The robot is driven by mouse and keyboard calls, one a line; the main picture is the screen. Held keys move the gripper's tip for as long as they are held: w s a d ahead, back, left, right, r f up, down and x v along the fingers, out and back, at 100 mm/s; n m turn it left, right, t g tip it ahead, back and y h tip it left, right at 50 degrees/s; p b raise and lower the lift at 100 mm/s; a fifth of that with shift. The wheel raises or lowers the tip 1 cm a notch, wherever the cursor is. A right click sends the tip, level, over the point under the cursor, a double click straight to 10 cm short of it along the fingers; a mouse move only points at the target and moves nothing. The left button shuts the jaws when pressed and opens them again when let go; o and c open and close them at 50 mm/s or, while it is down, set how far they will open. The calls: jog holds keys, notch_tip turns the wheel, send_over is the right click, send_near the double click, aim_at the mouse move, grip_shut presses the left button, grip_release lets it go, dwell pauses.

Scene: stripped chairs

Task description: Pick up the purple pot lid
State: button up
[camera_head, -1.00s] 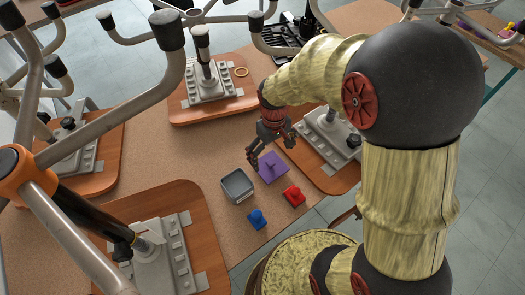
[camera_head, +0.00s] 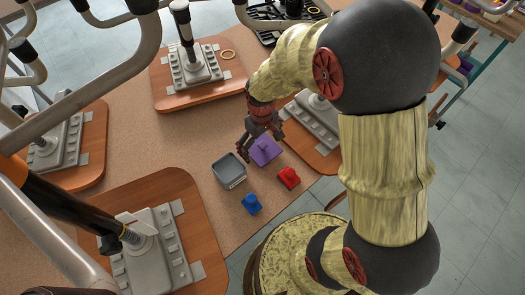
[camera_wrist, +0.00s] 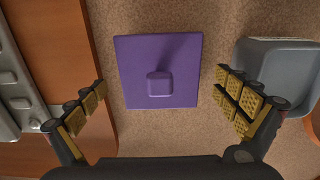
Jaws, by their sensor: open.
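The purple pot lid (camera_head: 266,152) is a flat square plate with a raised square knob, lying on the brown table. In the wrist view the lid (camera_wrist: 130,85) lies at the middle, ahead of and between my open fingers. My gripper (camera_head: 257,143) is open and empty, above the lid's left side in the head view. In the wrist view its padded fingertips (camera_wrist: 168,98) stand apart on both sides of the knob. I cannot tell the exact height above the lid.
A grey square pot (camera_head: 229,171) stands left of the lid and shows near the right finger in the wrist view (camera_wrist: 275,75). A red block (camera_head: 288,178) and a blue block (camera_head: 251,204) lie nearby. Upturned chair parts on wooden boards (camera_head: 160,205) surround the spot.

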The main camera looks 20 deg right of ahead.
aim_at(261, 143)
jog(key=shift+r, duration=0.1)
jog(key=c, duration=1.1)
jog(key=shift+c, duration=0.7)
jog(key=shift+r, duration=0.5)
notch_tip(261, 143, up, 2)
jog(key=shift+r+p, duration=0.1)
jog(key=shift+p, duration=0.6)
jog(key=s+d+r+p, duration=0.1)
jog(key=s+r+p, duration=0.4)
jog(key=s+r, duration=0.4)
jog(key=s, duration=0.5)
jog(key=shift+r+p, duration=0.35)
jog(key=shift+r, duration=0.05)
